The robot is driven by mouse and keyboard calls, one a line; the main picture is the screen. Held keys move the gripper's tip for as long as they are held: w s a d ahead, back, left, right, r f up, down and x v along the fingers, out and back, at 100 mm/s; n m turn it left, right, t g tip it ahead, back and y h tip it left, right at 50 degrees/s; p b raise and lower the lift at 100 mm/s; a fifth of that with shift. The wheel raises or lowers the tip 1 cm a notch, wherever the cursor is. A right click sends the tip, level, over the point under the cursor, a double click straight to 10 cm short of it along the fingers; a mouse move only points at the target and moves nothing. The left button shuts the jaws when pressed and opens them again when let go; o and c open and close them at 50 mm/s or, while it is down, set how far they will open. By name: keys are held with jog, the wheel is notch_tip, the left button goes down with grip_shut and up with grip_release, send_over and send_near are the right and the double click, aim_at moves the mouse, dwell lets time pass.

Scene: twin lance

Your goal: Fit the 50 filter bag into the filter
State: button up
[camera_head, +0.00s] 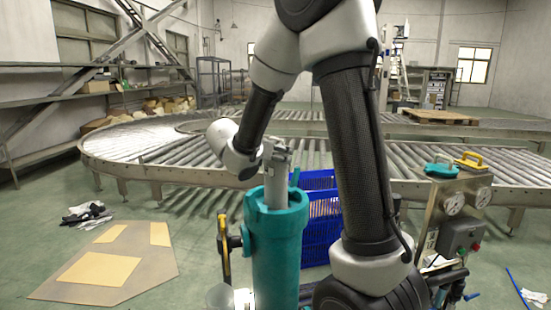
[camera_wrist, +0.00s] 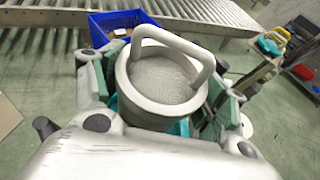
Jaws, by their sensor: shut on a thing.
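The filter (camera_head: 278,262) is a tall teal cylinder, upright and open at the top, in front of me in the head view. The filter bag (camera_head: 275,194) is a grey cylinder, upright at the filter's mouth; its lower end is hidden by the filter's near rim. My gripper (camera_head: 277,153) is shut on the bag's upper part, above the filter. In the wrist view the bag (camera_wrist: 160,80) shows a round rim, a mesh inside and an arched handle, between my fingers. Teal parts of the filter show below it. No number on the bag is readable.
Blue crates (camera_head: 320,228) stand behind the filter. A curved roller conveyor (camera_head: 150,165) runs behind. A steel stand (camera_head: 450,205) at the right bears a teal and a yellow handled item. A flat brown sheet with yellow patches (camera_head: 100,268) lies on the floor at left.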

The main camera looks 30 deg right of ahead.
aim_at(275, 179)
jog(key=shift+r, duration=1.65)
jog(key=shift+f, duration=6.15)
jog(key=o, duration=1.5)
jog(key=shift+c, duration=0.2)
